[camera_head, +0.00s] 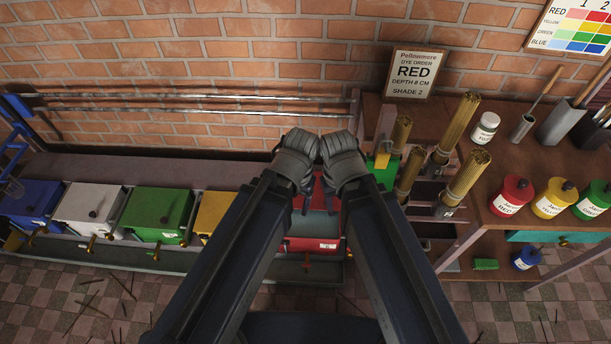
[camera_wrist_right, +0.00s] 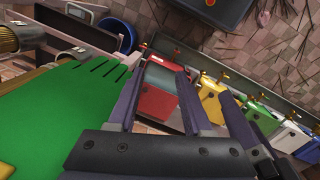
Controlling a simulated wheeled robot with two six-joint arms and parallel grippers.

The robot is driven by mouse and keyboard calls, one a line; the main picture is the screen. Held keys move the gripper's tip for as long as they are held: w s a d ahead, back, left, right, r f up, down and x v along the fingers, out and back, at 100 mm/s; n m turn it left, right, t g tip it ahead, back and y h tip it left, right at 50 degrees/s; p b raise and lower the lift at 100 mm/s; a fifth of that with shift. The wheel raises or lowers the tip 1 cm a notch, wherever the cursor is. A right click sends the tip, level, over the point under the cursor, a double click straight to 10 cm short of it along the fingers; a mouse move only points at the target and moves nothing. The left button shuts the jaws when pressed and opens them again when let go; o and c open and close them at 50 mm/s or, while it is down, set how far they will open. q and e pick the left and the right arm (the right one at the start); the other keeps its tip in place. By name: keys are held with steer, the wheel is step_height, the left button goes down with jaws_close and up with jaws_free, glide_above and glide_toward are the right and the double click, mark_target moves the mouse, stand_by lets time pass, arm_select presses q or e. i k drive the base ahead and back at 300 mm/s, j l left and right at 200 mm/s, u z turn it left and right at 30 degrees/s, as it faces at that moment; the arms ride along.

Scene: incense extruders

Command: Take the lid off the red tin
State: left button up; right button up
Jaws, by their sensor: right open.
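The red tin (camera_head: 510,196) stands upright on the wooden bench at the right in the head view. A dark knob shows on top of its lid, which looks in place. My right gripper (camera_head: 336,196) is open and empty, well to the left of the tin, over the red box. The wrist view shows its two fingers (camera_wrist_right: 165,78) apart, with the red box (camera_wrist_right: 158,105) beyond them. My left gripper (camera_head: 304,203) is beside the right one, also over the red box; its jaws are mostly hidden by the wrist. I cannot make out the red tin in the wrist view.
Yellow (camera_head: 553,198) and green (camera_head: 594,200) tins stand close right of the red tin. A small blue tin (camera_head: 525,258) is lower down. Incense bundles (camera_head: 466,172) rise between my right gripper and the tin. A white jar (camera_head: 485,128) stands behind. A green surface (camera_wrist_right: 50,120) fills the wrist view's left.

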mark_target(517, 188)
steer(key=i+j, duration=0.15)
steer(key=k+l, duration=0.1)
steer(key=z, duration=0.75)
steer(key=i+j+z, duration=0.1)
steer(key=z, duration=0.9)
